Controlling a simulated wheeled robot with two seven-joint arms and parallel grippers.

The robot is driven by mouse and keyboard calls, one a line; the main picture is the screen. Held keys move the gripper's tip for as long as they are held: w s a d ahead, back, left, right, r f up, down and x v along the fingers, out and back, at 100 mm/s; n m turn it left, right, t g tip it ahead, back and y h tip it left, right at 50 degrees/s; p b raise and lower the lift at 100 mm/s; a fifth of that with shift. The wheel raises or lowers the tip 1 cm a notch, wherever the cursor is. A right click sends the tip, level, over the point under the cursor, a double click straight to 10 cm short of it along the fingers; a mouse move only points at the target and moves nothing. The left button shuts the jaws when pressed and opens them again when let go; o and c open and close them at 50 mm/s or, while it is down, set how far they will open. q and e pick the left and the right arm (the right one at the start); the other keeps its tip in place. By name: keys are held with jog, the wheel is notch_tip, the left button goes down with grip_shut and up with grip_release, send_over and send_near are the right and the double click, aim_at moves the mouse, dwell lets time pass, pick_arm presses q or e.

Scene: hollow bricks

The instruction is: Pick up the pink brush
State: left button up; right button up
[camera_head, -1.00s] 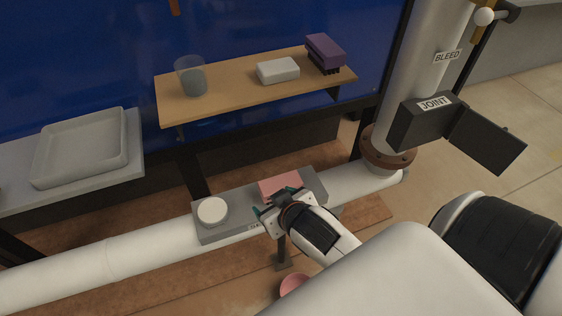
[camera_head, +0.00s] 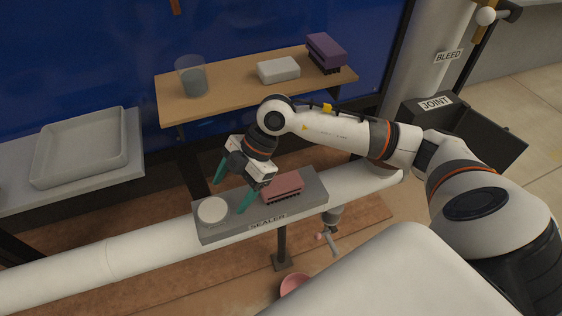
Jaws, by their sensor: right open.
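The pink brush (camera_head: 284,187) lies bristles down on the right part of the grey tray labelled SEALER (camera_head: 262,212). My right gripper (camera_head: 231,194) is open and empty, with its green fingers pointing down. It hangs just left of the brush, between the brush and a round white lid or puck (camera_head: 213,210) on the tray's left end. I cannot tell whether the near finger touches the tray. My left gripper is not in view.
A wooden shelf (camera_head: 225,94) behind holds a glass cup (camera_head: 191,76), a white block (camera_head: 278,70) and a purple brush (camera_head: 326,53). A grey tray (camera_head: 82,147) stands left. A white pipe (camera_head: 90,265) runs below; a JOINT box (camera_head: 425,112) is right.

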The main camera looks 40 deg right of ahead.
jog(key=w+d+m+h, duration=0.2)
jog(key=d+m+h, duration=0.35)
jog(key=d, duration=0.95)
jog(key=n+h, duration=0.1)
jog(key=h, duration=0.1)
send_over(281, 183)
jog(key=shift+y, duration=0.25)
jog(key=f, duration=0.4)
jog(key=d+f, duration=0.1)
jog(key=f, duration=0.1)
jog(key=shift+s+b, duration=0.1)
jog(key=shift+b, duration=0.3)
jog(key=shift+a+f+b, duration=0.25)
jog(key=shift+f, duration=1.3)
jog(key=shift+a+f+b, duration=0.2)
jog(key=shift+f, duration=1.35)
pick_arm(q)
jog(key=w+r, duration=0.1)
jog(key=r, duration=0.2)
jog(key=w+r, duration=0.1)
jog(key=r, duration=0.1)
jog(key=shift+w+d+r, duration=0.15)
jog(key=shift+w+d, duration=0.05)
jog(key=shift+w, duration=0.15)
pick_arm(e)
jog(key=shift+c, duration=0.4)
